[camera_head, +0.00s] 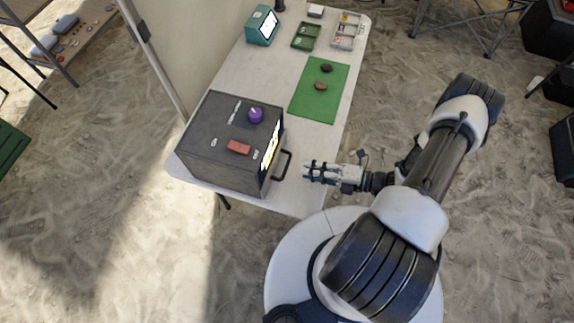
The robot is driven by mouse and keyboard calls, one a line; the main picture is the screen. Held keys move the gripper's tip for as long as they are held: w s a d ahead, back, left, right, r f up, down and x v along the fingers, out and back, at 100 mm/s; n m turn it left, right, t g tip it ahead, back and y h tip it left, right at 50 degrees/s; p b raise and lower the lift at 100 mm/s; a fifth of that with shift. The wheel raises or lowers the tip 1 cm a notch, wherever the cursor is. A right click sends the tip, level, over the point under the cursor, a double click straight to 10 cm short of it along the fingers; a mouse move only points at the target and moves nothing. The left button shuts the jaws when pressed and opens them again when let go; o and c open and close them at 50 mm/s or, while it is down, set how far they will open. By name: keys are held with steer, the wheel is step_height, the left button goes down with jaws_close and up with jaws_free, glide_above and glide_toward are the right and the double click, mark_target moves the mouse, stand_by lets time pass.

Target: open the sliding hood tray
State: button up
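The hood (232,142) is a dark grey box at the near end of the white table. Its right face carries a bright label or screen and a black bar handle (284,165), which seems to belong to the sliding tray. The tray itself is not visible and the front looks closed. My gripper (308,171) is just right of the handle, pointing left toward it, with a small gap between them in this view. Its fingers look spread apart with nothing between them.
Green and grey trays (306,36) and a teal device (262,26) stand at the far end.

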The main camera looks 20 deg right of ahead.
mark_target(287, 165)
steer(key=b+x, duration=0.1)
steer(key=x, duration=0.7)
steer(key=shift+w+a, duration=0.15)
steer(key=shift+a, duration=0.15)
steer(key=shift+c, duration=0.6)
jaws_close()
